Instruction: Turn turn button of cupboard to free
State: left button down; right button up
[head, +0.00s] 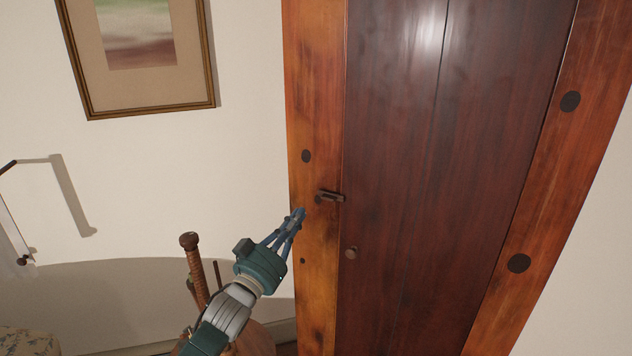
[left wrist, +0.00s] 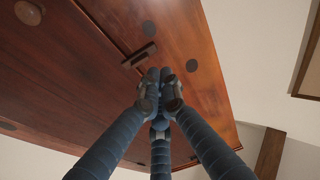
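The turn button (head: 331,196) is a small dark wooden bar on the cupboard's left frame post. It lies roughly level, its right end reaching the edge of the dark red-brown cupboard door (head: 440,180). The turn button also shows in the left wrist view (left wrist: 139,55), just beyond my fingertips. My left gripper (head: 299,215) is just left of and below the button, with its blue fingers drawn together. In the left wrist view the fingertips (left wrist: 160,88) are bunched with nothing visible between them. They look apart from the button. My right gripper is in neither view.
A round knob (head: 351,253) sits on the door below the button. Dark round plugs mark the orange-brown frame. A wooden post (head: 196,268) of a piece of furniture stands beside my left arm. A framed picture (head: 140,50) hangs on the wall at upper left.

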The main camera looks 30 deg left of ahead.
pick_arm(q)
jog(key=t, duration=0.1)
send_near(322, 175)
jog(key=s+r, duration=0.3)
jog(key=p+x, duration=0.3)
jog(key=x, duration=0.5)
jog(key=shift+w+p, duration=0.35)
jog(key=shift+p, duration=0.05)
jog(key=f, duration=0.2)
jog(key=f+p, duration=0.1)
jog(key=shift+w+f, duration=0.3)
jog(key=shift+s+f, duration=0.1)
jog(key=shift+f, duration=0.35)
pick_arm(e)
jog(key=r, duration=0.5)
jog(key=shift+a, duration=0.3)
pick_arm(q)
jog(key=shift+f, duration=0.1)
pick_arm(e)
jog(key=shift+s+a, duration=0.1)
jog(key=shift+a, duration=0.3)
